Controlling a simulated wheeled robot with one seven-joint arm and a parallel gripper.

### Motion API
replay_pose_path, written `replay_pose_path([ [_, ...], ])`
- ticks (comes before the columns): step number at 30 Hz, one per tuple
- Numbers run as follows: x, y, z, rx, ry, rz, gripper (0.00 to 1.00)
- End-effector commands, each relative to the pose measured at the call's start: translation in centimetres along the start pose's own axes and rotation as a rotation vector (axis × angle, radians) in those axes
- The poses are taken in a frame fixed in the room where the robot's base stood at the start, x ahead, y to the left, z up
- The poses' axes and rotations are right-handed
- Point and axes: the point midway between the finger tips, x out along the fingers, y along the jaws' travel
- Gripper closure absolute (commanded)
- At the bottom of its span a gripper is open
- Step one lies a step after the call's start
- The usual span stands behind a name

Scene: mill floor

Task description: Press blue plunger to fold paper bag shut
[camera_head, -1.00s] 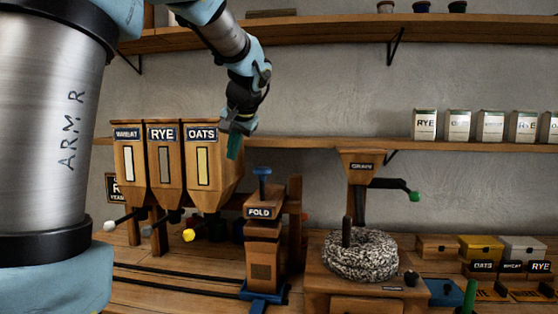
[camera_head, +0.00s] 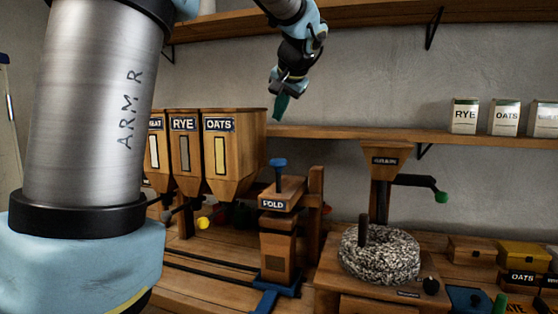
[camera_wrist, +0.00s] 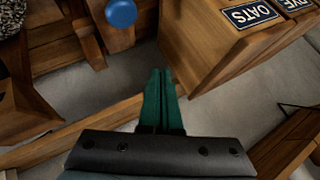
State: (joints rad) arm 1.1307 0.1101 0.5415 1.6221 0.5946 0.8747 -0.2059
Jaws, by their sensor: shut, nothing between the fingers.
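The blue plunger (camera_head: 279,172) stands upright on top of the wooden FOLD press (camera_head: 284,193), with its round head raised on a thin stem. In the wrist view the plunger's round blue head (camera_wrist: 121,13) shows at the top edge. A brown bag-shaped block (camera_head: 276,262) stands in the press under the FOLD sign; I cannot tell whether it is the paper bag. A blue base (camera_head: 268,298) lies below it. My gripper (camera_head: 280,108) hangs above the plunger, clear of it. Its green fingers (camera_wrist: 163,98) are together and empty.
The RYE (camera_head: 185,155) and OATS (camera_head: 232,150) hoppers stand left of the press. A grain mill with a speckled grey stone (camera_head: 380,256) stands to the right. A wooden shelf (camera_head: 330,133) runs behind, with labelled RYE and OATS boxes at right.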

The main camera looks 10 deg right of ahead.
Motion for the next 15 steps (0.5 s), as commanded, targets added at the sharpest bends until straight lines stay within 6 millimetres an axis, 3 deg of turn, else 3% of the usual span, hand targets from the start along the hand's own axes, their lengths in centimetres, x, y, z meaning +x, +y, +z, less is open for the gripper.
replay_pose_path([
  [15, 4.6, 3.4, 3.3, 0.001, 0.000, 0.000, 1.00],
])
